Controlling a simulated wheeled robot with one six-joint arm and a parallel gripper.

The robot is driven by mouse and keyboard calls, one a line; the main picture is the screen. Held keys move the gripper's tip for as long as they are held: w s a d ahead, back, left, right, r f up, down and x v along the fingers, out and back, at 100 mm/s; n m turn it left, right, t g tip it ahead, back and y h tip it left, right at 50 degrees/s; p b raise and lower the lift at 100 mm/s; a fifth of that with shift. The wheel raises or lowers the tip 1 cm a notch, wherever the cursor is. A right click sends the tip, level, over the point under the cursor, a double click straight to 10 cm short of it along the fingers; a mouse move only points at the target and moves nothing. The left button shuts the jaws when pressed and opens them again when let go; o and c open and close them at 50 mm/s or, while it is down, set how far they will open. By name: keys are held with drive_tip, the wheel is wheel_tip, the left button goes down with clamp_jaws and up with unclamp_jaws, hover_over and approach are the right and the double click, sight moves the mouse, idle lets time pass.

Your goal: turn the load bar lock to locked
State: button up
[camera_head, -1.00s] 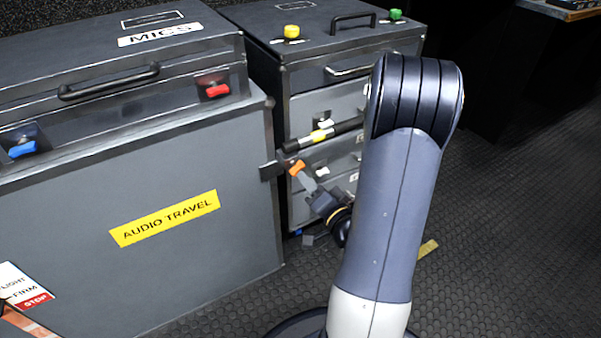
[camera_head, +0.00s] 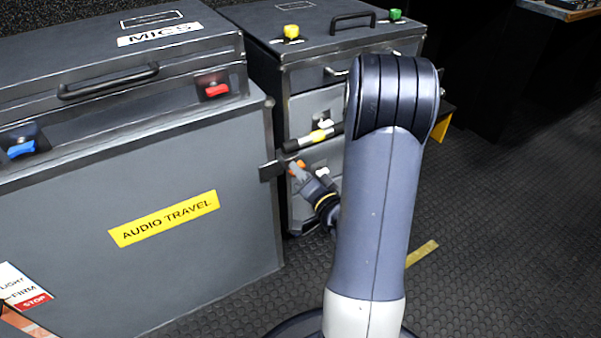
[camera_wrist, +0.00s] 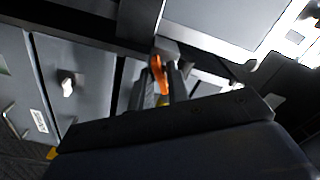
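The load bar (camera_head: 318,138) is a dark bar with a yellow band, lying across the front of the grey drawer cabinet. The load bar lock (camera_head: 296,167) shows as a small orange lever below the bar's left end, close to the right edge of the grey case. My gripper (camera_head: 304,172) is at the lever, coming from the lower right. In the wrist view the orange lever (camera_wrist: 158,70) stands between the tips of my gripper (camera_wrist: 160,80). The fingers are apart, with a gap showing between them. Whether either finger touches the lever cannot be told.
The large grey case (camera_head: 110,265) with an AUDIO TRAVEL label stands just left of my gripper. Red (camera_head: 217,90) and blue (camera_head: 22,149) latches sit on it. Yellow (camera_head: 291,32) and green (camera_head: 395,14) knobs top the cabinet. The floor at right is clear.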

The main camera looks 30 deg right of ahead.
clamp_jaws()
drive_tip(key=shift+m+b, duration=1.95)
drive_tip(key=shift+m, duration=1.55)
drive_tip(key=o, duration=0.5)
unclamp_jaws()
drive_tip(key=shift+s, duration=0.1)
